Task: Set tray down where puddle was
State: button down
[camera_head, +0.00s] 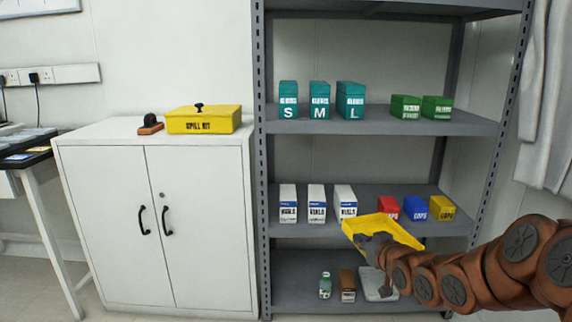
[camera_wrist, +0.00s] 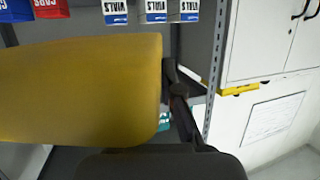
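A yellow tray (camera_head: 400,236) is held in front of the shelf unit, at about the height of the middle shelf, and looks tilted. My gripper (camera_head: 372,246) is at the tray's near left edge and appears shut on it. In the wrist view the tray (camera_wrist: 85,90) fills the left half, with a dark finger of my gripper (camera_wrist: 172,90) against its edge. The other finger is hidden. I see no puddle in either view; the tray and my arm hide part of the middle and bottom shelves.
The grey middle shelf (camera_head: 300,229) holds white vials boxes and red, blue and yellow caps boxes. The bottom shelf (camera_head: 295,300) holds a bottle (camera_head: 325,285), a brown box (camera_head: 347,286) and a pale flat object (camera_head: 370,285). A yellow spill kit (camera_head: 204,122) sits on the white cabinet (camera_head: 105,215).

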notch_tip(320, 180, up, 39)
jog(key=a+p, duration=0.2)
jog(key=p, duration=3.6)
jog(key=shift+s, duration=0.4)
